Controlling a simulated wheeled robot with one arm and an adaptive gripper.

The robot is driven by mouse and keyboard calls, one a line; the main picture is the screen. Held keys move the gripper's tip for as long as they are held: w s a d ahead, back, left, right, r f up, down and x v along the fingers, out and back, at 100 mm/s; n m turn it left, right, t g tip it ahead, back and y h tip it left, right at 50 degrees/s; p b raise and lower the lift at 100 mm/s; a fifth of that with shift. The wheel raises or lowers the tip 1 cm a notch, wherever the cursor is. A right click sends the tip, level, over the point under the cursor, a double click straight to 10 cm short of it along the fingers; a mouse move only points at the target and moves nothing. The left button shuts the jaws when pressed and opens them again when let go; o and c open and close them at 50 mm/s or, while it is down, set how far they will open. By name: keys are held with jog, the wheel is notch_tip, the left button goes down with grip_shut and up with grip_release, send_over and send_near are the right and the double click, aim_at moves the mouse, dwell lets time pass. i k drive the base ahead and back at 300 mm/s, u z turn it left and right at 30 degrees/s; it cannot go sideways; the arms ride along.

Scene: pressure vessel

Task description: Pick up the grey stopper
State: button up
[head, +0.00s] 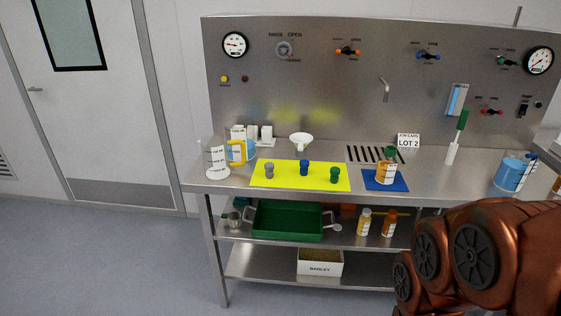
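The grey stopper (269,170) stands on the left part of a yellow mat (286,181) on the steel bench. A blue stopper (304,168) stands to its right, near the middle of the mat. A green stopper (334,175) stands farther right on the same mat. The three are apart from each other. My copper-coloured arm fills the lower right corner. My gripper itself is out of the picture.
A beaker (216,160) and a yellow-handled jug (238,152) stand left of the mat. A white funnel (301,141) is behind it. The bench front before the yellow mat is clear.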

aim_at(269, 166)
jog(key=u, duration=0.25)
jog(key=i, duration=0.6)
jog(key=u, duration=0.95)
jog(key=i, duration=0.35)
jog(key=u, duration=0.45)
